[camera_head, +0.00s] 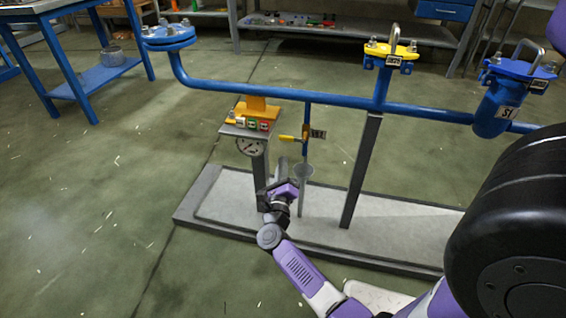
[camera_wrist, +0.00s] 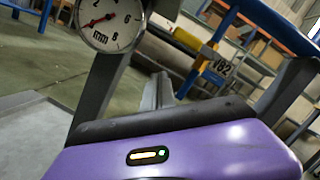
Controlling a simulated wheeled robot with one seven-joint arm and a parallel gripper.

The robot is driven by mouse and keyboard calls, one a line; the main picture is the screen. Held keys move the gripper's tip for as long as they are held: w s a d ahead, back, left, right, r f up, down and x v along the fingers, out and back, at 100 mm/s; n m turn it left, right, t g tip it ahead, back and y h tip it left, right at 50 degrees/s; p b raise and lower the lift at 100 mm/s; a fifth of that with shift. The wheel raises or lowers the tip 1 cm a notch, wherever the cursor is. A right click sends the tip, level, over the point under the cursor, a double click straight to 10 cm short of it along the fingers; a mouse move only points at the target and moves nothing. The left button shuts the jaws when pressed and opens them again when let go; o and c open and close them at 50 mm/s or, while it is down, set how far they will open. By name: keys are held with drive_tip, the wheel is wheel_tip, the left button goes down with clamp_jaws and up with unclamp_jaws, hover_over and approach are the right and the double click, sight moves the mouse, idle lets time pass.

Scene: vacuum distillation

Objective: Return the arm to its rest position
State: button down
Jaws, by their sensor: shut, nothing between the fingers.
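My arm (camera_head: 300,275) reaches up from the bottom of the head view. My gripper (camera_head: 283,170) is shut and empty, low over the grey base plate. It is in front of the pipe rig, just right of the post that carries the round gauge (camera_head: 250,147). In the wrist view the purple hand fills the bottom, and the narrow grey fingers (camera_wrist: 163,92) point away from it. The gauge (camera_wrist: 109,20) is close at the upper left there. Whether the hand touches the post cannot be told.
The blue pipe (camera_head: 330,99) crosses above my gripper. A grey support (camera_head: 362,170) stands to the right. The floor (camera_head: 90,220) at left is free.

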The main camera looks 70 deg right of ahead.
drive_tip(key=w+p+v, duration=0.2)
drive_tip(key=v, duration=0.6)
drive_tip(key=shift+s+a+f, duration=0.2)
drive_tip(key=shift+s+a, duration=0.25)
